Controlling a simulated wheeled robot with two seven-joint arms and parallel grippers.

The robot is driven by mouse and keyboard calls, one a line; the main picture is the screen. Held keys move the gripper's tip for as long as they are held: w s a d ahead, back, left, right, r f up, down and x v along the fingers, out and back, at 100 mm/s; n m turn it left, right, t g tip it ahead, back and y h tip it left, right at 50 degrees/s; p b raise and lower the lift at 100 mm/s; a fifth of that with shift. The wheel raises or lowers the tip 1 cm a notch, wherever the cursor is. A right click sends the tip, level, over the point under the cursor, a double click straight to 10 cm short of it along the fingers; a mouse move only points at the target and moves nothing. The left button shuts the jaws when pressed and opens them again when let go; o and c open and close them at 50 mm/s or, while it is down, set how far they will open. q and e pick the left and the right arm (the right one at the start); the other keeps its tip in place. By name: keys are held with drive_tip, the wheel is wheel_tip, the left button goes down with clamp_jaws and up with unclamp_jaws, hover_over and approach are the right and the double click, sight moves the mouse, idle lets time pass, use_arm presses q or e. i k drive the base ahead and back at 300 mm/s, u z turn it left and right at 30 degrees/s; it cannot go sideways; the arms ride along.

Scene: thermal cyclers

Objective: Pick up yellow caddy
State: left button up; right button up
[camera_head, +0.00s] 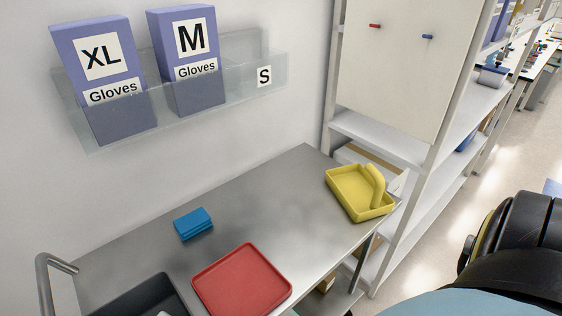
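The yellow caddy (347,198) is a shallow tray with an upright curved handle (377,186) on its right side. It sits at the far right end of the grey metal cart top (297,192), close to that end's edge. It looks empty. Neither gripper is in view. A dark, rounded part of my own body shows at the lower right, apart from the caddy.
A red tray (242,285), a blue stacked block (193,223) and a dark bin (140,300) are on the cart. Glove boxes (98,60) hang on the wall in a clear holder. White shelving (375,138) stands just behind the caddy. The cart's middle is bare.

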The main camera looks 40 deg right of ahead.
sight(360, 189)
drive_tip(key=z, duration=0.45)
drive_tip(key=k, duration=1.1)
drive_tip(key=z, duration=1.15)
drive_tip(key=i, duration=0.6)
drive_tip(key=u, duration=0.1)
